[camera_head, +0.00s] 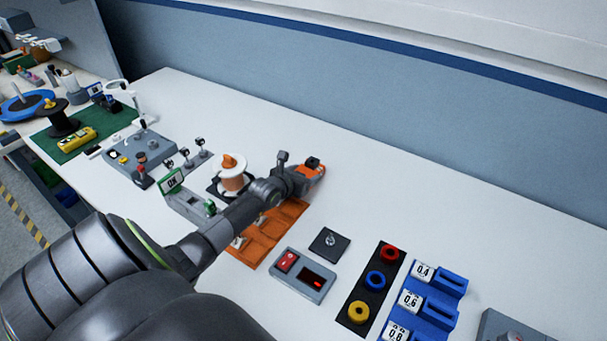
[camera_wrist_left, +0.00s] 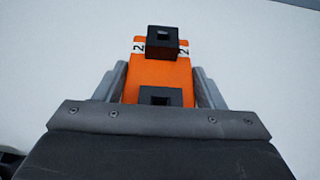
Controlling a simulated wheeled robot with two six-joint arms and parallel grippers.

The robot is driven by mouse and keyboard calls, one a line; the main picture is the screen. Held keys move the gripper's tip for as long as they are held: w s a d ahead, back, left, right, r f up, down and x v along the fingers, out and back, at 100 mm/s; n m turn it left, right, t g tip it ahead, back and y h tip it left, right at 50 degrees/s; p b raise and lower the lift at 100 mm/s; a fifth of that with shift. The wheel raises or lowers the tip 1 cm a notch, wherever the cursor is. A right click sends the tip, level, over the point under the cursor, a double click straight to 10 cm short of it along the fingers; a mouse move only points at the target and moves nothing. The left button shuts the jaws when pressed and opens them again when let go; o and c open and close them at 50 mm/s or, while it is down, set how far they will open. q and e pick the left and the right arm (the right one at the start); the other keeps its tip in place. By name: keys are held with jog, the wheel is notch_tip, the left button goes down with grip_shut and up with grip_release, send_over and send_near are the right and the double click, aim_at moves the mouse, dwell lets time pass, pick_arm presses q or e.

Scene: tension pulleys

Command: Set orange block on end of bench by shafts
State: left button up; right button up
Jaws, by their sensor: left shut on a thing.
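My left gripper (camera_head: 308,176) is shut on the orange block (camera_head: 315,165), above or at the white bench (camera_head: 400,205) in the head view; I cannot tell if the block touches it. In the left wrist view the orange block (camera_wrist_left: 160,75) sits between the two fingers of the gripper (camera_wrist_left: 153,88). It has black square pieces on it and white "2" labels. Several small black-topped posts (camera_head: 185,158), possibly the shafts, stand left of the white-and-orange spool. My right gripper is not in view.
An orange tray (camera_head: 285,216) lies partly under my left arm. A grey switch box (camera_head: 303,275), a black plate with coloured rings (camera_head: 377,292) and blue numbered holders (camera_head: 435,295) stand in front and right. The bench along the back wall is clear.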

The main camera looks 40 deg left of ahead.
pick_arm(q)
jog(key=shift+f, duration=0.1)
jog(key=o, duration=1.3)
